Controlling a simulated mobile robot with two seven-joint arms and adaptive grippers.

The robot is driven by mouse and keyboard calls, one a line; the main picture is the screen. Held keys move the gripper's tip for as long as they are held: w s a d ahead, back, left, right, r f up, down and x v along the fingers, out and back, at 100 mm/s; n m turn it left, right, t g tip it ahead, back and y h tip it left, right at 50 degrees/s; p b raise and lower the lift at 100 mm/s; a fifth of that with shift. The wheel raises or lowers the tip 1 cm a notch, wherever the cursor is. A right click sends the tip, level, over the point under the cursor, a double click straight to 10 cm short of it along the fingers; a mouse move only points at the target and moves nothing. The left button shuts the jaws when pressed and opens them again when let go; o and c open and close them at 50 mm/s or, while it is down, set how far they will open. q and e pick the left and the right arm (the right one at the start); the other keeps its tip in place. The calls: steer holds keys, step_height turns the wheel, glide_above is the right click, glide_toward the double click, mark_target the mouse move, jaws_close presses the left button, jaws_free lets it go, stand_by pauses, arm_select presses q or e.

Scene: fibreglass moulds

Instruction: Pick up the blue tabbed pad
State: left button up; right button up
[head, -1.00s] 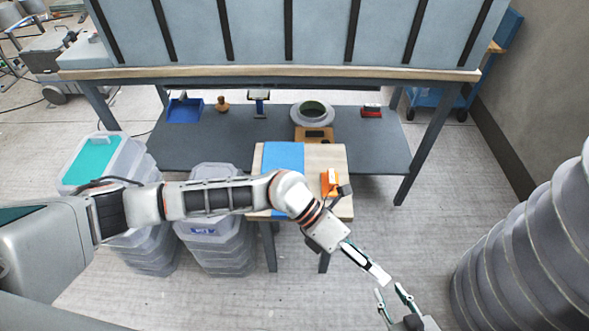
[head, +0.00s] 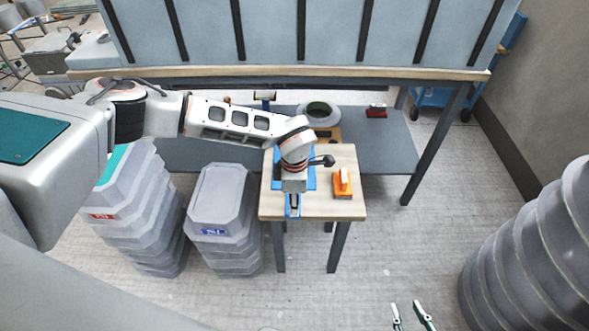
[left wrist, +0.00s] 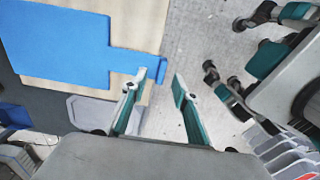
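The blue tabbed pad (head: 276,178) lies on the small wooden-topped table (head: 352,209), partly hidden by my left arm in the head view. The left wrist view shows its wide body (left wrist: 55,45) and a narrow tab that reaches the table edge. My left gripper (left wrist: 160,83) is open and empty, with one fingertip close by the tab's end and the other out over the floor. I cannot tell whether the near finger touches the tab. My right gripper (head: 411,313) is open and empty at the bottom of the head view, away from the table.
An orange tool (head: 342,185) lies right of the pad. Stacked grey bins (head: 218,205) stand left of the table. A large workbench (head: 400,78) with a lower shelf is behind. Ribbed grey drums (head: 535,255) stand at right.

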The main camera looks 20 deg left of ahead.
arm_select(q)
steer(key=f, duration=0.4)
steer(key=shift+s+a+f, duration=0.2)
steer(key=shift+f, duration=0.05)
jaws_close()
steer(key=shift+r, duration=0.1)
